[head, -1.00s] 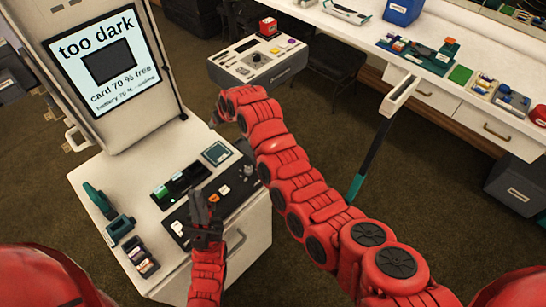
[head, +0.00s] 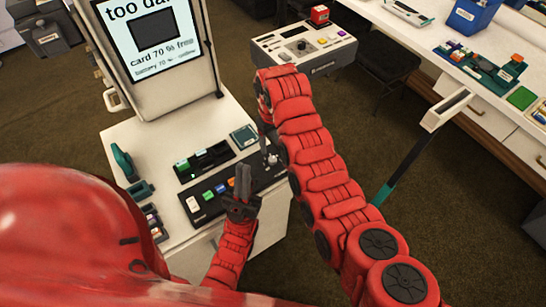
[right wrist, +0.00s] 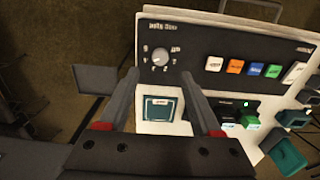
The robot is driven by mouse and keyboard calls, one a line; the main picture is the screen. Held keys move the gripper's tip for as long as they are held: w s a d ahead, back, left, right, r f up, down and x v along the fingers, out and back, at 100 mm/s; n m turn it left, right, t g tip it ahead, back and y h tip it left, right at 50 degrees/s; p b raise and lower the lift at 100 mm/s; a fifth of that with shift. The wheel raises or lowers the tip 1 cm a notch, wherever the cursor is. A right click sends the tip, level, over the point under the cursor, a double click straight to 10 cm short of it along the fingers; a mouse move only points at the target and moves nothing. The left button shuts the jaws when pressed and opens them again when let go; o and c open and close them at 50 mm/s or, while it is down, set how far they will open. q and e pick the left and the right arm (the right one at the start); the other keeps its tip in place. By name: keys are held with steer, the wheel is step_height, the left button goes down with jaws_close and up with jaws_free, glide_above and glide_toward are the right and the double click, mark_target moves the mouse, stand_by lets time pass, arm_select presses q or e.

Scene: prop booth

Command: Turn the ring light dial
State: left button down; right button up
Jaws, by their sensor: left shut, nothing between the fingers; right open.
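The dial is a round grey knob (right wrist: 160,57) with a scale around it, at one end of a black control panel (right wrist: 205,45). It also shows in the head view (head: 272,159), at the panel's right end. My right gripper (right wrist: 160,76) is open and empty, its fingertips pointing toward the dial from either side in the wrist view. In the head view its fingers (head: 267,135) are partly hidden by my arm, close to the dial. My left gripper (head: 243,177) is shut and empty, in front of the panel's coloured buttons (head: 214,190).
The white kiosk's screen (head: 152,38) reads "too dark", partly cut off. A green-framed square pad (right wrist: 160,107) and a slotted card holder (head: 205,160) lie beside the panel. A green handheld tool (head: 124,160) stands left. A grey console (head: 300,50) stands behind.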

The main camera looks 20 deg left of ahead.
mark_target(272, 159)
step_height(272, 159, down, 5)
steer(key=shift+s+f+p, duration=0.1)
steer(key=shift+s+p, duration=0.05)
steer(key=shift+p, duration=0.35)
steer(key=shift+f, duration=1.25)
jaws_close()
